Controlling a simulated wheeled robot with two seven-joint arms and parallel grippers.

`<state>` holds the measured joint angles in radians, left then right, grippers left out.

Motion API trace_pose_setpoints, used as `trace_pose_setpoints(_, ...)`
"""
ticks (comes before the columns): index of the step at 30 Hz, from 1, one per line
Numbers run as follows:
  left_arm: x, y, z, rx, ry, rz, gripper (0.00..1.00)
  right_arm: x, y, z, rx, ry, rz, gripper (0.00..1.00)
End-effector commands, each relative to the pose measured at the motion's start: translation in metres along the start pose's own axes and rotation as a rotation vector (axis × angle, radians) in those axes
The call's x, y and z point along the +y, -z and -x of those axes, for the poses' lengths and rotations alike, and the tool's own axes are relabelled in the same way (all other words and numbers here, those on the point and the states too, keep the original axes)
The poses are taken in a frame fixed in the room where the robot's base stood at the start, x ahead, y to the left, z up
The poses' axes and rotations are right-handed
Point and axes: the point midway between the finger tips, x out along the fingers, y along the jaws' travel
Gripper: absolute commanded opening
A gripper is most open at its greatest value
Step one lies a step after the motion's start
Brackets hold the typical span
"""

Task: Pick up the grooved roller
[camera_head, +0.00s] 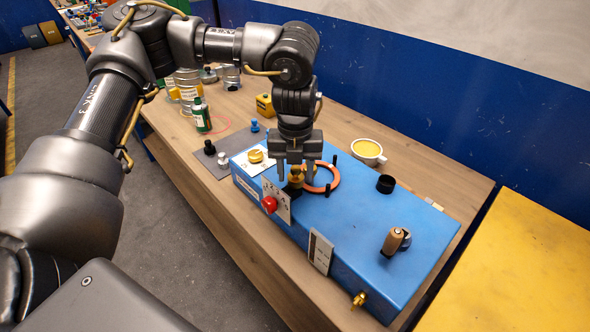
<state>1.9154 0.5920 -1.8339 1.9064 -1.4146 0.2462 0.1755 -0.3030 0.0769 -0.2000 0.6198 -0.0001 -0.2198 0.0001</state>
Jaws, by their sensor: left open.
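A small brass-coloured piece (296,177), which looks like the grooved roller, stands on the blue box (345,225). Its grooves are too small to make out. My left gripper (296,181) points down over it, open, with one finger on each side of the piece. I cannot tell whether the fingers touch it. The gripper body hides part of its top. My right gripper is out of view.
An orange ring (331,178) lies beside the gripper, near black pegs. The box also bears a brass disc (257,156), a red button (269,204), a black cup (385,184) and a brown-handled part (393,241). A white bowl (369,152) stands behind.

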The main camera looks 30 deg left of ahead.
Motion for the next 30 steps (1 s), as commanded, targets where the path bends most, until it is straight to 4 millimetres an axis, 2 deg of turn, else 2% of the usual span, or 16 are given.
trace_pose_setpoints(6, 0.0, 0.0, -0.001, 0.0, 0.0, 0.0, 0.47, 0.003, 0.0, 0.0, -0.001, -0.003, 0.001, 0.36)
trace_pose_setpoints(17, 0.0, 0.0, -0.001, 0.0, 0.001, 0.0, 0.0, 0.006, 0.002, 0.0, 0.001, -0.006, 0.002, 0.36)
trace_pose_setpoints(26, 0.0, 0.0, 0.001, -0.001, 0.001, 0.0, 0.0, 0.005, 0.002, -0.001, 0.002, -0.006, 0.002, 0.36)
trace_pose_setpoints(30, -0.001, -0.001, 0.01, -0.001, 0.003, 0.0, 0.0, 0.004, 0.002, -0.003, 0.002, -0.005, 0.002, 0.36)
